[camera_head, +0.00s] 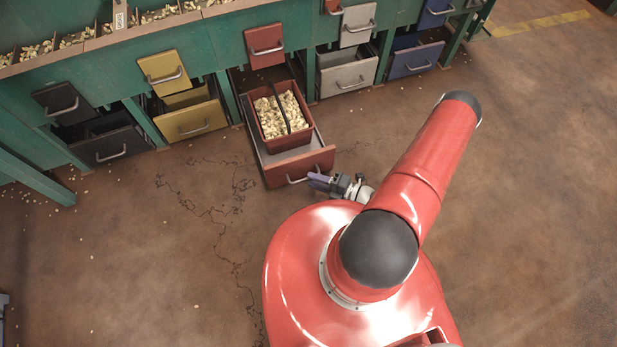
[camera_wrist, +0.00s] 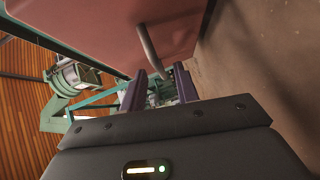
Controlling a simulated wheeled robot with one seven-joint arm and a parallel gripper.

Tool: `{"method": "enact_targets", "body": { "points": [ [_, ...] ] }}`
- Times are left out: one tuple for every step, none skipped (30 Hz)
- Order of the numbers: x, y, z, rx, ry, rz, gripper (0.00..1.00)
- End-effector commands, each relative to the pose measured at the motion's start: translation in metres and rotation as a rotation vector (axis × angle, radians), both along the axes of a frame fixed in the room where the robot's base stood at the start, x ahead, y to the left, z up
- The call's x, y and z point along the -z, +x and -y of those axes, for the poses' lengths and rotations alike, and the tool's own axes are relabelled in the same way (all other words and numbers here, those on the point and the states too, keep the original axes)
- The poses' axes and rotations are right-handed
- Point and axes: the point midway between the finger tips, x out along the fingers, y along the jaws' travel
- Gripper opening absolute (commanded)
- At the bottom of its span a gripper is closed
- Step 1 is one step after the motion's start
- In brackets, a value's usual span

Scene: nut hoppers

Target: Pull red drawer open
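The lower red drawer (camera_head: 281,168) is pulled out from the green bench, and a red bin (camera_head: 262,125) full of pale nuts stands in it. Its metal handle (camera_head: 298,181) is on the front panel. My gripper (camera_head: 318,179), with purple fingers, is at the right end of this handle, close to the panel. In the wrist view the drawer's red front (camera_wrist: 100,35) fills the top. The handle (camera_wrist: 149,47) runs down toward the gap between my fingers (camera_wrist: 160,76). The fingers are apart; I cannot tell whether either touches the handle.
The green bench (camera_head: 205,50) has a small red upper drawer (camera_head: 265,45) above the open one. Yellow (camera_head: 192,121), black (camera_head: 105,146), grey (camera_head: 347,78) and blue (camera_head: 415,60) drawers flank it. The brown floor (camera_head: 150,260) in front is mostly clear, with scattered nuts.

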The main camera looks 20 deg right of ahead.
Motion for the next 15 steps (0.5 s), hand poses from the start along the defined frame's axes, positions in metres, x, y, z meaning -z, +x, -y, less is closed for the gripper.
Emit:
{"method": "enact_targets", "body": {
  "points": [
    [-0.001, -0.006, 0.008, 0.003, -0.003, -0.001, 0.31],
    [-0.002, -0.01, 0.011, 0.003, -0.002, -0.001, 0.31],
    [-0.003, -0.014, 0.015, 0.003, -0.001, -0.001, 0.31],
    [-0.004, -0.017, 0.019, 0.003, -0.001, -0.001, 0.31],
    [-0.004, -0.02, 0.021, 0.002, 0.0, -0.001, 0.31],
    [-0.005, -0.023, 0.025, 0.002, 0.0, -0.001, 0.31],
    [-0.005, -0.025, 0.027, 0.002, 0.0, -0.001, 0.31],
    [-0.005, -0.027, 0.028, 0.002, 0.0, -0.001, 0.31],
    [-0.006, -0.029, 0.03, 0.001, 0.0, 0.0, 0.31],
    [-0.006, -0.03, 0.031, 0.0, 0.0, 0.0, 0.31],
    [-0.006, -0.031, 0.031, 0.0, -0.001, -0.001, 0.31],
    [-0.006, -0.031, 0.032, 0.0, -0.001, -0.001, 0.31],
    [-0.006, -0.031, 0.032, 0.0, 0.0, 0.0, 0.31],
    [-0.006, -0.031, 0.032, 0.0, 0.0, 0.0, 0.31],
    [-0.006, -0.031, 0.032, 0.0, 0.0, 0.0, 0.31]
  ]
}}
